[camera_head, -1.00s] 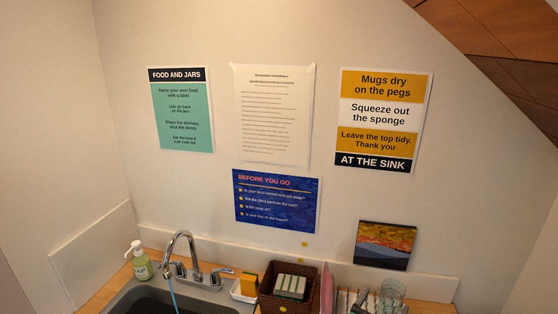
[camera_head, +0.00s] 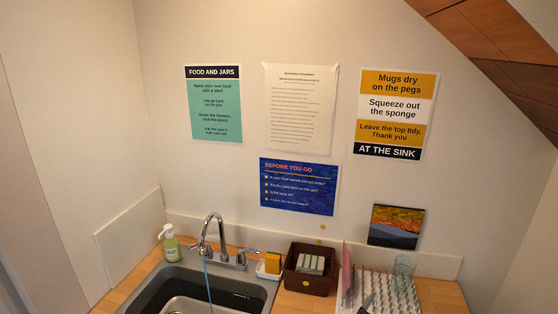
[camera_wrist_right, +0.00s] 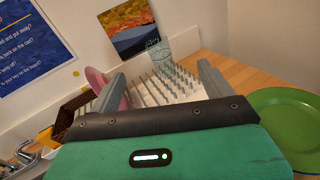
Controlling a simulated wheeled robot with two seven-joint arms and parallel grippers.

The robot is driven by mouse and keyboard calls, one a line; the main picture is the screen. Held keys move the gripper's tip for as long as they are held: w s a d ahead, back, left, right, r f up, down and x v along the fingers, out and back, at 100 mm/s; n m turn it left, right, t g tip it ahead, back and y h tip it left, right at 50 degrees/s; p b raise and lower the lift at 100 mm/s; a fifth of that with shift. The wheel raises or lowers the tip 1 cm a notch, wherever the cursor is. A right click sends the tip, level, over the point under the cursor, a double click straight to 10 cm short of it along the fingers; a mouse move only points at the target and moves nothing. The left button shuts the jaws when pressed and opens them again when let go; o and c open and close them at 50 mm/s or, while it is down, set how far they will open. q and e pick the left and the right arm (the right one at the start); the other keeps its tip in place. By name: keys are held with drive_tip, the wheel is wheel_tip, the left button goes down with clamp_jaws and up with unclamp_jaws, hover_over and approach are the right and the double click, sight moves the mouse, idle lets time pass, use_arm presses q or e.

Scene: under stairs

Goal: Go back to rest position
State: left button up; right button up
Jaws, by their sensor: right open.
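My right gripper (camera_wrist_right: 164,85) shows in the right wrist view with its two grey fingers spread wide. Nothing is held between them. Beyond the fingers is a white peg rack (camera_wrist_right: 172,84), with a pink plate (camera_wrist_right: 97,80) standing at its left. I cannot tell how far the fingers are from the rack. In the head view the rack (camera_head: 385,288) is at the bottom right, and a small dark grey piece at its front edge is too small to identify. My left gripper is in neither current view.
A sink (camera_head: 190,284) with a tap (camera_head: 212,236) and soap bottle (camera_head: 170,244) is at the left. A brown basket (camera_head: 309,267) and sponge (camera_head: 273,263) stand beside it. A green plate (camera_wrist_right: 292,122) lies right of my gripper.

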drive_tip(key=s+d+f+m+g+y, duration=0.2)
drive_tip(key=s+f+m+g, duration=0.15)
drive_tip(key=s+m, duration=0.3)
drive_tip(key=s+d+f+m+g+y, duration=0.2)
drive_tip(key=s+f+m, duration=0.3)
drive_tip(key=s+m, duration=0.15)
drive_tip(key=s+a+f+m+g+y, duration=0.1)
drive_tip(key=s+a+m+g+y, duration=0.1)
drive_tip(key=s+a+m+y, duration=0.5)
drive_tip(key=s+f+m+g, duration=0.1)
drive_tip(key=s+m+g, duration=0.3)
drive_tip(key=s, duration=0.7)
drive_tip(key=s+f+b+x, duration=0.1)
drive_tip(key=s+b+x, duration=0.2)
drive_tip(key=x, duration=1.4)
drive_tip(key=s+d+b+x, duration=0.15)
drive_tip(key=s+x, duration=0.25)
drive_tip(key=x, duration=1.3)
use_arm(q)
wheel_tip(320, 180, down, 10)
drive_tip(key=b, duration=0.5)
drive_tip(key=shift+w+d, duration=0.2)
drive_tip(key=shift+w, duration=0.2)
use_arm(e)
drive_tip(key=s+d+f, duration=0.1)
drive_tip(key=s+f, duration=0.8)
drive_tip(key=f, duration=0.4)
drive_tip(key=s+d+f+g, duration=0.1)
drive_tip(key=s+f, duration=0.9)
drive_tip(key=f, duration=0.3)
